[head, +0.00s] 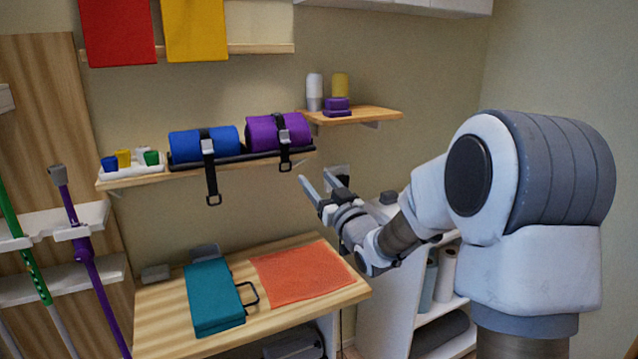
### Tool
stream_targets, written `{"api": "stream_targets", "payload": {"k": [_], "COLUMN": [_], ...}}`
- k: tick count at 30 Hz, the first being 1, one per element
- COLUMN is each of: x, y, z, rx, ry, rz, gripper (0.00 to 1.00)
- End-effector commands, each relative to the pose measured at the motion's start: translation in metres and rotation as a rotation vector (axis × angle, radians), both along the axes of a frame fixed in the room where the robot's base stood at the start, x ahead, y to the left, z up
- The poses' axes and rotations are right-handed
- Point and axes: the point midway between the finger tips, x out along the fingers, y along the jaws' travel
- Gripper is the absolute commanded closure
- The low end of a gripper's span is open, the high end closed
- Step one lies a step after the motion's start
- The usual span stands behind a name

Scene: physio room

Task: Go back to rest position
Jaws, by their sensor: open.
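My gripper (322,190) is in the middle of the head view, in front of the wall and above the back right of the wooden table (160,325). Its two fingers are apart and point up and to the left. I see nothing between them. It touches neither the table nor the shelf above. My arm reaches in from the right side of the picture, bent at the elbow.
On the table lie a teal case (212,298) with a black handle and an orange cloth (300,276). A wall shelf (135,183) holds a blue roll (203,145) and a purple roll (279,132), straps hanging. A smaller shelf (365,116) and white shelving (398,325) are nearby.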

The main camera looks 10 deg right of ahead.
Motion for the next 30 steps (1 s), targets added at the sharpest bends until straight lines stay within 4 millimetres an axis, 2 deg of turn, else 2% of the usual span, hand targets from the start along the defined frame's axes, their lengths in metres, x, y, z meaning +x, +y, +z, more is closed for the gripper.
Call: {"api": "stream_targets", "payload": {"k": [8,14,17,23,30], "x": [-0.004,-0.032,-0.056,-0.121,-0.221], "y": [-0.001,-0.009,-0.017,-0.034,-0.045], "z": [0.009,0.027,0.033,0.038,0.033], "rx": [-0.029,-0.13,-0.174,-0.226,-0.234], "ry": [0.039,0.219,0.331,0.563,0.85], "rz": [-0.024,-0.124,-0.183,-0.284,-0.344], "gripper": [0.38,0.38,0.38,0.38,0.38]}}
